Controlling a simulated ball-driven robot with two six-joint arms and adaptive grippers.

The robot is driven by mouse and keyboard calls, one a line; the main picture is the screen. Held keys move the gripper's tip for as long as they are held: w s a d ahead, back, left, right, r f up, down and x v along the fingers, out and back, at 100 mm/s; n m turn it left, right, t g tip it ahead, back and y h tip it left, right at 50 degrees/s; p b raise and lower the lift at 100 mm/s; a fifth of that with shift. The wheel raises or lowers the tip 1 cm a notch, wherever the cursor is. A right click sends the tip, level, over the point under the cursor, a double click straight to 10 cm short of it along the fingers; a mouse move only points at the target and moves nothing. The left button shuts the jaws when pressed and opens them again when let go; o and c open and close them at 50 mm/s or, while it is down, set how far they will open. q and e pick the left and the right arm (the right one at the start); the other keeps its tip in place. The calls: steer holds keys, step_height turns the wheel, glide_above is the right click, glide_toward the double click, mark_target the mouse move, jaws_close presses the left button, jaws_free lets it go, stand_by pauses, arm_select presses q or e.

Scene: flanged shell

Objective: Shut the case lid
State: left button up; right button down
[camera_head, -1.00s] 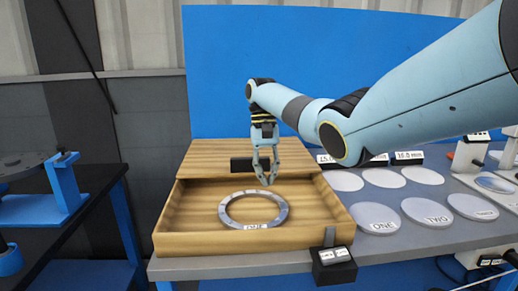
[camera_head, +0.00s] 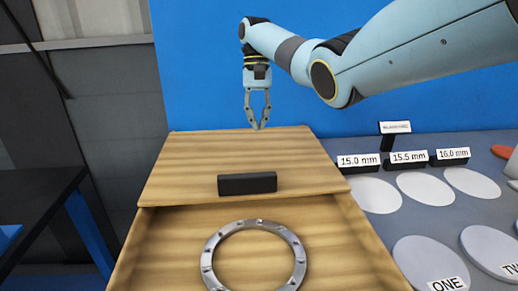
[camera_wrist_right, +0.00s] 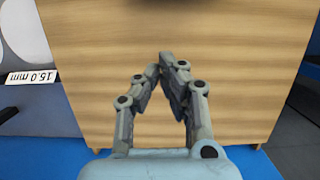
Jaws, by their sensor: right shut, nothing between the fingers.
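The wooden case (camera_head: 127,265) stands open at the front of the head view. Its wooden lid (camera_head: 240,155) covers the back part, with a black handle (camera_head: 247,183) near its front edge. A grey metal ring (camera_head: 212,250) lies inside the open front part. My right gripper (camera_head: 257,127) points down at the lid's back edge, behind the handle and apart from it. It is shut and empty. In the right wrist view the fingers (camera_wrist_right: 162,68) show over bare wood (camera_wrist_right: 240,80); whether they touch it I cannot tell. My left gripper is out of view.
Several pale discs (camera_head: 435,262) lie on the grey table (camera_head: 380,222) to the right. Black label blocks (camera_head: 409,160) stand behind them. A blue panel (camera_head: 200,70) rises behind the case. A dark table (camera_head: 40,205) stands at the left.

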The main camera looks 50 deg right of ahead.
mark_target(259, 159)
steer(key=x, duration=0.5)
steer(key=shift+s+a+r, duration=0.1)
steer(key=shift+s, duration=0.05)
steer(key=x, duration=0.5)
steer(key=shift+f, duration=0.2)
steer(key=s+a+p, duration=0.2)
steer(key=shift+s+r+p, duration=0.2)
steer(key=shift+r+p, duration=0.1)
steer(key=shift+r, duration=0.05)
steer(key=shift+s+a, duration=0.1)
steer(key=shift+s, duration=0.1)
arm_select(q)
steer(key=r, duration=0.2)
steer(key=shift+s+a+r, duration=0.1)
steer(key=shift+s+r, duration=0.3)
arm_select(e)
steer(key=shift+s+a+f, duration=0.1)
steer(key=shift+a, duration=0.05)
